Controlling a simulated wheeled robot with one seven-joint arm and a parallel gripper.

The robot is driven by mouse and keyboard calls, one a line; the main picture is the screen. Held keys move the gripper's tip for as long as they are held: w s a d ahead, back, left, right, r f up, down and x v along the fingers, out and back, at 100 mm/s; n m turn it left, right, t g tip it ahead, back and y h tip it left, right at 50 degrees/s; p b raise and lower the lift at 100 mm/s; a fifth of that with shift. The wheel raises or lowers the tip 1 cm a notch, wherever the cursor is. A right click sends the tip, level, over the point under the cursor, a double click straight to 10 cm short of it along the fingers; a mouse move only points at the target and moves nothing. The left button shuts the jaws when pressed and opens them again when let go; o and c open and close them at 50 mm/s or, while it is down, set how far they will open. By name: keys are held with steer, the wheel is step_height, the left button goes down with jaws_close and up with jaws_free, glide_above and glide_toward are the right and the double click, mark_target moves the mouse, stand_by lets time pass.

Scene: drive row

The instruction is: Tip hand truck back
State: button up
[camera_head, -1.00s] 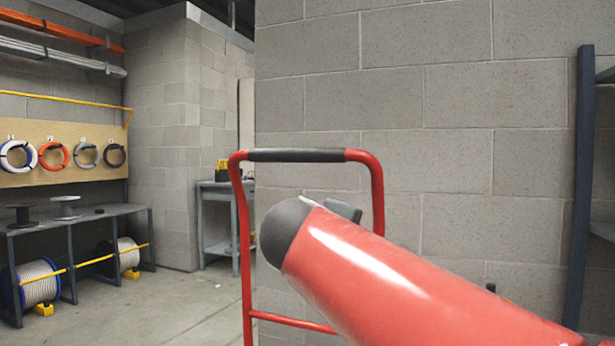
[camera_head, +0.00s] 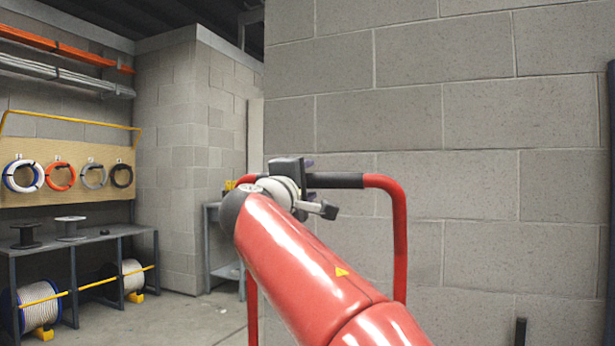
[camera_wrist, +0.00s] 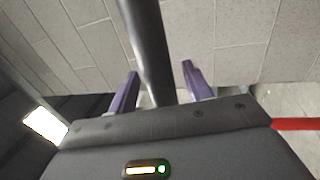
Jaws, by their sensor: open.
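The red hand truck (camera_head: 400,240) stands in front of the block wall and looks upright. Its top bar has a black grip (camera_head: 335,180). My gripper (camera_head: 303,165) is at the left part of this grip, and my arm covers much of the frame below. In the wrist view, the black grip (camera_wrist: 145,30) runs between my two purple fingers (camera_wrist: 160,69), which are apart with a gap visible on each side. A red bar (camera_wrist: 297,124) shows at the right edge there. The lower part of the hand truck is hidden.
A grey block wall (camera_head: 470,120) stands close behind the hand truck. At the left are a bench (camera_head: 100,235) with spools, large cable reels (camera_head: 38,305) below it and a coil board (camera_head: 70,150). A small grey table (camera_head: 212,245) is behind. Open floor (camera_head: 190,315) lies at left.

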steer(key=shift+w+d, duration=0.1)
steer(key=shift+w, duration=0.1)
steer(key=shift+c, duration=0.3)
jaws_close()
